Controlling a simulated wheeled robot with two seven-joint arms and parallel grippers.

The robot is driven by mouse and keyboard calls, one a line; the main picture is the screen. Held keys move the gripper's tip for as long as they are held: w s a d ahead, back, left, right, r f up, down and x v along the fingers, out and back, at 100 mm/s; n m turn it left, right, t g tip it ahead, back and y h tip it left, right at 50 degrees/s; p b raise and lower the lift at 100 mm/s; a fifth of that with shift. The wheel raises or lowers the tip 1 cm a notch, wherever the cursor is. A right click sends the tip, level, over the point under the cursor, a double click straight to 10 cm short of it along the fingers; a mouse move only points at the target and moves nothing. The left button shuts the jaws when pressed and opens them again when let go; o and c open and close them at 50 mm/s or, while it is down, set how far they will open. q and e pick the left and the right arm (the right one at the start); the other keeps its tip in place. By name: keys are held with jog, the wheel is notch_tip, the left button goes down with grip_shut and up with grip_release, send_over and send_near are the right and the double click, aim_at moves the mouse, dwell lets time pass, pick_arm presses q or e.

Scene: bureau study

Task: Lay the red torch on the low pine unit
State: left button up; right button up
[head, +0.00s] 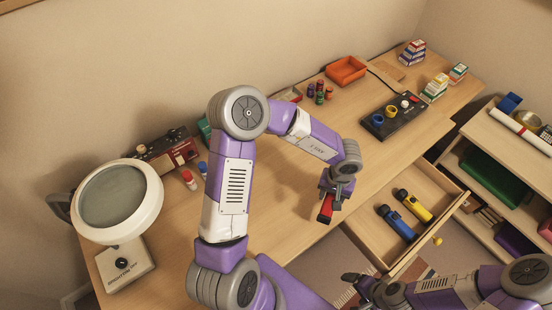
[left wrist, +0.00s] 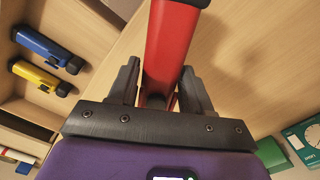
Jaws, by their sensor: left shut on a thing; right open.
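My left gripper (head: 332,188) is shut on the red torch (head: 325,210), above the desk's front edge beside the open drawer. The torch also shows in the left wrist view (left wrist: 172,45), rising between the two dark fingers of that gripper (left wrist: 160,88). The low pine unit (head: 484,127) stands at the right, apart from the torch. Its top carries a red-and-white roll (head: 520,133), a blue item and a round brass-coloured item.
The open drawer (head: 447,187) holds a blue torch (head: 397,222) and a yellow torch (head: 415,206); it juts out between desk and pine unit. On the desk (head: 285,190) stand a magnifier lamp (head: 152,198), an orange tray (head: 346,70), a dark control panel (head: 393,116) and small boxes.

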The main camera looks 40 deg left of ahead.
pick_arm(q)
jog(key=a+r+n+p, duration=0.25)
jog(key=a+n, duration=0.25)
jog(key=a, duration=0.5)
jog(key=n, duration=0.7)
send_over(268, 178)
notch_tip(268, 178, down, 5)
jog(key=shift+f, duration=0.2)
notch_tip(268, 178, down, 4)
jog(key=shift+d+f+b, duration=0.1)
jog(key=shift+b, duration=0.4)
jog(key=o, duration=1.2)
